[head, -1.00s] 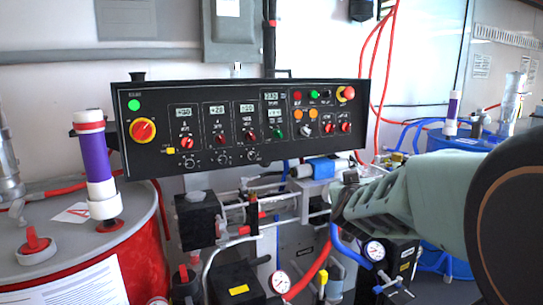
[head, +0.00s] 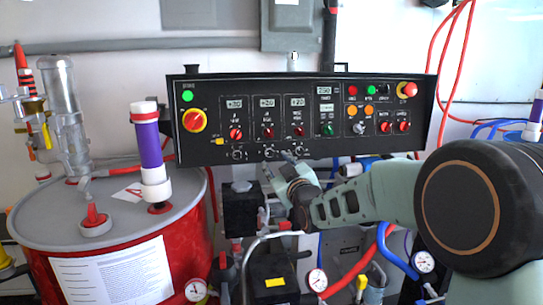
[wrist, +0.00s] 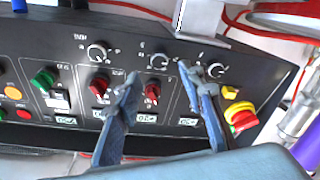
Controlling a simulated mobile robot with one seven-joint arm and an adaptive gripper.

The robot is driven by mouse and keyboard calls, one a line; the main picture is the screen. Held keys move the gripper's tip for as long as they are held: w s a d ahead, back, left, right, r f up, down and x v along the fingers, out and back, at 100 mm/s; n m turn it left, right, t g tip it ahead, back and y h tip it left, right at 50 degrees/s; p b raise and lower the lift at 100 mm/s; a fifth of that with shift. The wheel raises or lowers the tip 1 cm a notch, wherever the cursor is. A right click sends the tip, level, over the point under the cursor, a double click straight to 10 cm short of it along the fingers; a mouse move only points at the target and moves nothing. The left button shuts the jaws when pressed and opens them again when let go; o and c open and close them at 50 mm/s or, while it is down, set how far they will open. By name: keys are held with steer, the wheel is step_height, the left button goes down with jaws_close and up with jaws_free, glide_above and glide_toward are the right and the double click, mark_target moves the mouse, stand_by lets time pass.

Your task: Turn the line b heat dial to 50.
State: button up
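The black control panel (head: 352,128) fills the middle of the head view and appears upside down in the wrist view (wrist: 245,62). Its middle column has a red knob (head: 267,132) and, below, a small black dial with a white ring (head: 270,153). In the wrist view these are the red knob (wrist: 152,90) and the ringed dial (wrist: 159,62). Their labels are too small to tell which is line b heat. My gripper (wrist: 159,72) is open and empty, one finger on each side of this column; contact cannot be told. The display above reads about +20.
Similar ringed dials (wrist: 97,52) (wrist: 216,70) flank the middle one. A yellow-red switch (head: 194,120) is at the panel's left and a red emergency button (head: 407,90) at its right. A red drum (head: 105,270) stands left. Pipes and gauges lie below the panel.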

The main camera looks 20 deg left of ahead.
mark_target(270, 154)
steer(key=shift+x, duration=3.25)
steer(key=shift+c, duration=0.5)
jaws_close()
